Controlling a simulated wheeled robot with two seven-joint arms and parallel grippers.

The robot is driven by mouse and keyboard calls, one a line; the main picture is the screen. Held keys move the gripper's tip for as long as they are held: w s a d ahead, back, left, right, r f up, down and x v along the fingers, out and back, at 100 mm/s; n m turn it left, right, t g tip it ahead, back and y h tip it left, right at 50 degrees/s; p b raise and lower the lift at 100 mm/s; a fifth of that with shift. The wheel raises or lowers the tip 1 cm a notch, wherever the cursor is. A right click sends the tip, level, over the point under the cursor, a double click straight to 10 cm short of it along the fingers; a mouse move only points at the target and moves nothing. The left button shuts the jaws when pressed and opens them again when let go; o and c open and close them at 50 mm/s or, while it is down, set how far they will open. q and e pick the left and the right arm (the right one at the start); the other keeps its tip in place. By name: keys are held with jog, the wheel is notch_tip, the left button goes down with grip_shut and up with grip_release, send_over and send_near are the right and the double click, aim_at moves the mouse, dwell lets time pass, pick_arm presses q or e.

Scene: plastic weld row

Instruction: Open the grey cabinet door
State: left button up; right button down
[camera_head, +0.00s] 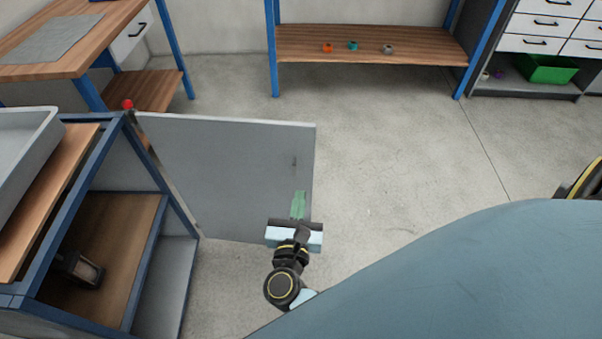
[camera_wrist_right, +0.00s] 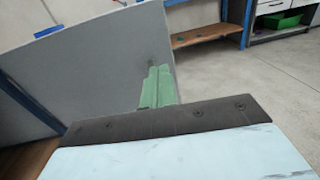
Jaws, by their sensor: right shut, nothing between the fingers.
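The grey cabinet door (camera_head: 235,165) stands swung well out from the blue-framed cabinet (camera_head: 122,225), whose inside shows. The door also fills the left of the right wrist view (camera_wrist_right: 90,65). A small dark mark, perhaps the handle (camera_head: 295,162), is near its free edge. My right gripper (camera_head: 299,205) is shut and empty, its green fingers at the door's face near the free edge. The fingers also show in the right wrist view (camera_wrist_right: 158,88); whether they touch the door I cannot tell. My left gripper is not in view.
Inside the cabinet is a wooden shelf (camera_head: 115,235) with a dark object (camera_head: 78,268) on it. A grey tray (camera_head: 25,150) sits on top. A workbench (camera_head: 75,40) stands behind left, a low wooden shelf (camera_head: 370,45) at the back. The floor right of the door is clear.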

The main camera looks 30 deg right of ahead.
send_near(307, 148)
jog(key=x, duration=0.5)
jog(key=shift+w+f, duration=0.1)
jog(key=shift+w, duration=0.1)
jog(key=shift+w+d+b, duration=0.3)
jog(key=shift+w+d, duration=0.2)
jog(key=shift+w, duration=0.05)
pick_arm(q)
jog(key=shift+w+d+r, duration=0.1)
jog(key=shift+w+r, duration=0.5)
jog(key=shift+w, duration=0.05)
pick_arm(e)
jog(key=shift+d, duration=0.1)
